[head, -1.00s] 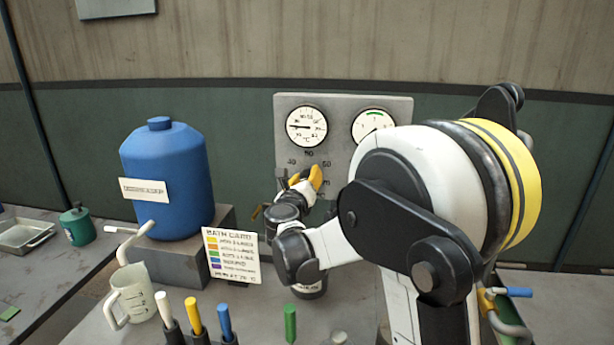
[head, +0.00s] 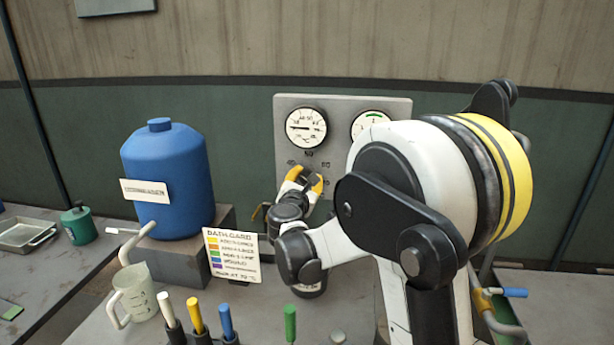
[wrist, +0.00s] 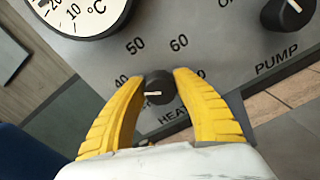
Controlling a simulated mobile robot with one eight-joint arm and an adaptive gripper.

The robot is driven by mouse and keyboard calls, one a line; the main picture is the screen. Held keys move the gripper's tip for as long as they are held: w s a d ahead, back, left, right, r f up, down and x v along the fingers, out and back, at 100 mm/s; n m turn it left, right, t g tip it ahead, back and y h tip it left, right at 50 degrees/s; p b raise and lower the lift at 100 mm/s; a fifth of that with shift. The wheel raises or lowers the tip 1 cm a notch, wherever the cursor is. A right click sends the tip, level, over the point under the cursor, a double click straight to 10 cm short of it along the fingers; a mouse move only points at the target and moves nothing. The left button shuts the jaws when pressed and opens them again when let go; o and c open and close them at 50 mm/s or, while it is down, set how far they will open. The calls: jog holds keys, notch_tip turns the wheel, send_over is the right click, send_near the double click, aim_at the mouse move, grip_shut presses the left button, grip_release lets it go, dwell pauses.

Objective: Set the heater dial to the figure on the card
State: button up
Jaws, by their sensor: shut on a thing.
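The heater dial (wrist: 160,84) is a small dark knob with a white pointer line, on the grey panel (wrist: 215,42). In the wrist view the yellow fingers of my gripper (wrist: 158,92) are on both sides of it, shut on it. The line lies nearly level in that view; its left end is toward the 40. The figures 40, 50 and 60 show; a further figure is partly hidden by the right finger. In the head view my gripper (head: 306,184) is at the panel and covers the dial. The bath card (head: 232,256) stands on the bench; its bottom line gives a °C figure too small to read surely.
A thermometer gauge (wrist: 82,10) is above the dial, and a pump knob (wrist: 289,14) is to its right. A blue tank (head: 168,180), a measuring jug (head: 136,294) and several coloured sticks (head: 196,315) are left of my arm. A green canister (head: 78,226) stands farther left.

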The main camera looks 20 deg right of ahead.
jog(key=m, duration=0.4)
jog(key=shift+m, duration=0.3)
jog(key=m, duration=0.5)
jog(key=shift+d+p, duration=0.1)
jog(key=shift+p, duration=0.2)
jog(key=m, duration=0.4)
jog(key=shift+f+m+t, duration=0.1)
jog(key=shift+m+t, duration=0.2)
jog(key=m, duration=0.4)
jog(key=shift+m+y, duration=0.3)
jog(key=m, duration=0.4)
jog(key=shift+f, duration=0.1)
jog(key=m, duration=0.8)
jog(key=shift+m, duration=0.3)
jog(key=shift+m+b, duration=0.3)
jog(key=shift+m, duration=1.6)
jog(key=shift+c, duration=0.2)
